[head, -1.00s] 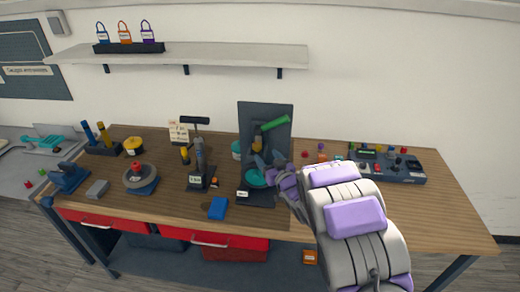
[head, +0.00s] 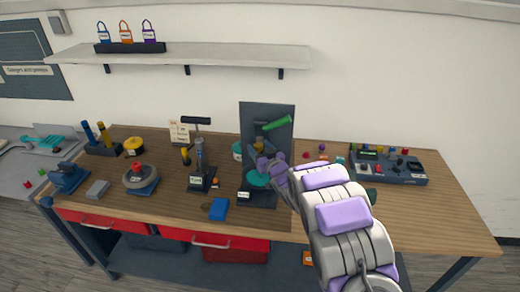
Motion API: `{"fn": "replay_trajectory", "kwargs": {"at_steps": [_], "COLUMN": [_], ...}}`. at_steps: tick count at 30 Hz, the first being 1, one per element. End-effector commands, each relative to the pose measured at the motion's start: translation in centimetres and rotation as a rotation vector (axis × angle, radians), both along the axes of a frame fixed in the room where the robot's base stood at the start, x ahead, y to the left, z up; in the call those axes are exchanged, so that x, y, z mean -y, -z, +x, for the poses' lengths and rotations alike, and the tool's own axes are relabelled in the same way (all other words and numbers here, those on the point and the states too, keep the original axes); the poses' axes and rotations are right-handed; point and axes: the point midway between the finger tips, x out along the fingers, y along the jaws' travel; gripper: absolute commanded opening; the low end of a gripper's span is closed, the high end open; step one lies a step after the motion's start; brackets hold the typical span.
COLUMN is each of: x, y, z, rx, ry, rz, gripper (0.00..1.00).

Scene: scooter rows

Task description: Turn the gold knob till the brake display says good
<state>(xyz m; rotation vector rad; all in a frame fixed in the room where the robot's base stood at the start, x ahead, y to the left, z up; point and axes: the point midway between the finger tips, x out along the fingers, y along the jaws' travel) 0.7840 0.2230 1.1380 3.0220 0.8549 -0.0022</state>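A dark upright stand (head: 253,115) on the workbench carries a green lever (head: 277,123) and a small gold knob (head: 258,146) below it. A teal disc (head: 257,179) sits lower on the same stand. My gripper (head: 266,163) is at the stand, right by the gold knob and just above the disc. The fingers overlap the knob's lower part in the view, so contact and finger gap cannot be made out. A small white label (head: 243,195) is on the stand's base, too small to read.
A blue block (head: 218,209) lies near the front edge. Several small coloured parts lie between the dark stand and the control box. The bench's right front (head: 440,215) is clear.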

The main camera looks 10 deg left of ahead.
Motion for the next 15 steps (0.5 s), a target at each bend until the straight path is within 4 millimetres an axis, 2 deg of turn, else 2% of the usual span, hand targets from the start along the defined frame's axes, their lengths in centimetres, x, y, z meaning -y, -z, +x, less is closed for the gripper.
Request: {"fn": "replay_trajectory", "kwargs": {"at_steps": [2,15], "x": [0.01,0.09], "y": [0.02,-0.02], "z": [-0.01,-0.06], "rx": [0.0,0.001], "ry": [0.0,0.0], "rz": [0.0,0.001], "gripper": [0.53,0.11]}}
